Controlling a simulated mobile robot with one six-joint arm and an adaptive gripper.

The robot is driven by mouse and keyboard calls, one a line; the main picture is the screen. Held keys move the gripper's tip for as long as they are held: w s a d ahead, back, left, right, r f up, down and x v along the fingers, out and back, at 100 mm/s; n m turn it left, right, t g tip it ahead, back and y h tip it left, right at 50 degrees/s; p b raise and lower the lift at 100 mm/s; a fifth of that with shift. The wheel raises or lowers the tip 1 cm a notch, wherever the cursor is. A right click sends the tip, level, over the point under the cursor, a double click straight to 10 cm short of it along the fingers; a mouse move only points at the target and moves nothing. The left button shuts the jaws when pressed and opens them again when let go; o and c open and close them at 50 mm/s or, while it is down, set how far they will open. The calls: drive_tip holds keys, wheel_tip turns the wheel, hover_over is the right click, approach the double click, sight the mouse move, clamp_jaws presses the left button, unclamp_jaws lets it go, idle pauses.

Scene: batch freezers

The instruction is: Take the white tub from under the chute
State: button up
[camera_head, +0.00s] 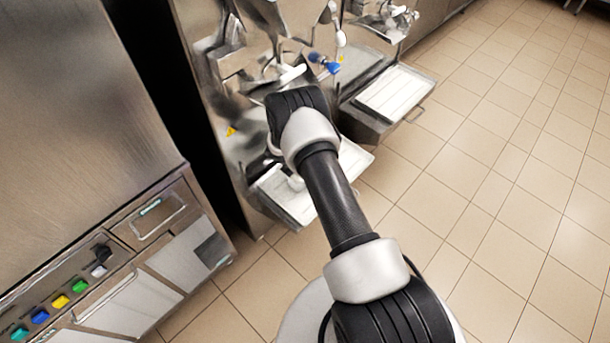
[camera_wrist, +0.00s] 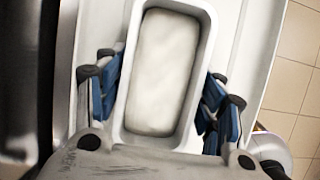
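The white tub (camera_wrist: 164,72) is in the wrist view, long and rectangular with rounded corners, with pale off-white contents or floor inside. It lies between the two blue-padded fingers of my gripper (camera_wrist: 164,104). The fingers are spread wide, one along each long side of the tub. The left pad looks very near the tub wall, and a small gap seems to show at the right; contact is unclear. In the head view my arm hides the tub and the fingertips. The chute area (camera_head: 278,78) of the nearer freezer is partly hidden behind my wrist.
A pale tray shelf (camera_head: 285,199) juts out below the nearer machine. A second machine's shelf (camera_head: 394,94) is to its right. A steel cabinet with coloured buttons (camera_head: 60,301) stands at left. The tiled floor (camera_head: 500,180) at right is clear.

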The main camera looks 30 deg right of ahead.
drive_tip(key=c, duration=0.8)
drive_tip(key=shift+r, duration=0.15)
drive_tip(key=shift+c, duration=0.2)
